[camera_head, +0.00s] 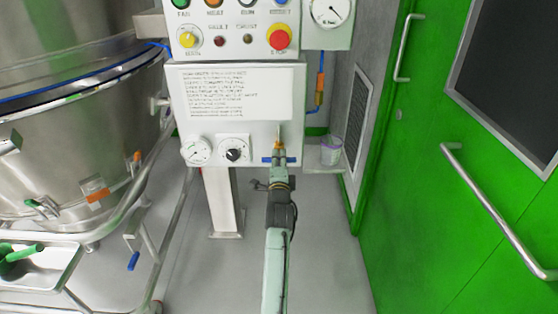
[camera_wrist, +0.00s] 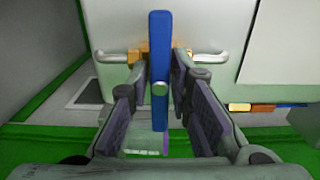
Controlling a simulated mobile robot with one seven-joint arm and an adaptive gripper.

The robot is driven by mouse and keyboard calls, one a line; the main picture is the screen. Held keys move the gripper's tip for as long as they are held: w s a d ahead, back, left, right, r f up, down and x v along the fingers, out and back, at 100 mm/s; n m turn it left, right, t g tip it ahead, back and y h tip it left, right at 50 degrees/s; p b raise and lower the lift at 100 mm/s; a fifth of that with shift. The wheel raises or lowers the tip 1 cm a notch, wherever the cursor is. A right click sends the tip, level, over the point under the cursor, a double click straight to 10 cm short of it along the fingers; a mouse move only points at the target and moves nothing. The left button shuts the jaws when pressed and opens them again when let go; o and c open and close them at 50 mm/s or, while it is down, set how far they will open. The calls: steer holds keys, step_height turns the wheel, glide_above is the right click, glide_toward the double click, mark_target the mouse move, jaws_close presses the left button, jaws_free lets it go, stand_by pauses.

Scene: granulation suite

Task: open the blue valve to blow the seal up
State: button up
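The blue valve handle (camera_wrist: 160,50) stands upright as a flat bar in the middle of the wrist view, with a round pivot on it. A brass fitting (camera_wrist: 137,56) and pale pipe stubs show behind it. In the head view, the blue handle (camera_head: 266,159) lies crosswise at the control box's lower right, partly hidden by my arm. My gripper (camera_wrist: 160,88) has its dark finger pads on either side of the handle, very close to it; contact is unclear. My gripper (camera_head: 278,166) reaches the valve in the head view.
The white control box (camera_head: 183,100) carries a gauge (camera_head: 196,151) and a dial (camera_head: 234,150) left of the valve. A translucent cup (camera_head: 331,151) is right of it. A steel vessel (camera_head: 80,140) stands left; green doors (camera_head: 430,200) stand right.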

jaws_close()
steer(key=shift+n, duration=0.3)
steer(key=n, duration=0.3)
steer(key=shift+b, duration=0.4)
steer(key=n, duration=0.5)
steer(key=shift+b, duration=0.3)
steer(key=n, duration=0.5)
steer(key=shift+b, duration=0.3)
steer(key=shift+n, duration=2.1)
